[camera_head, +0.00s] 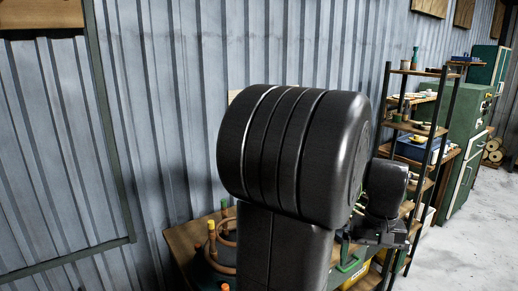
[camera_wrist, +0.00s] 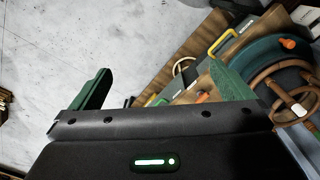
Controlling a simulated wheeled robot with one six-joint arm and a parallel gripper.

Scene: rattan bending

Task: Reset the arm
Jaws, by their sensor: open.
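My gripper (camera_wrist: 160,68) shows in the wrist view with its two green fingers spread wide apart. It is open, and nothing is held between the fingers. Bare grey floor and the edge of a wooden workbench (camera_wrist: 148,82) lie behind the gap. In the camera_head view my dark arm fills the middle and hides much of the workbench (camera_head: 181,236). I cannot make out the gripper clearly in that view.
On the bench, a round green form with bent brown rattan (camera_wrist: 289,92) and orange-tipped pegs lies right of the gripper. A yellow handle (camera_wrist: 222,42) is nearby. A loaded shelf rack (camera_head: 386,80) and green cabinet (camera_head: 462,125) stand right. The floor (camera_head: 470,245) is clear there.

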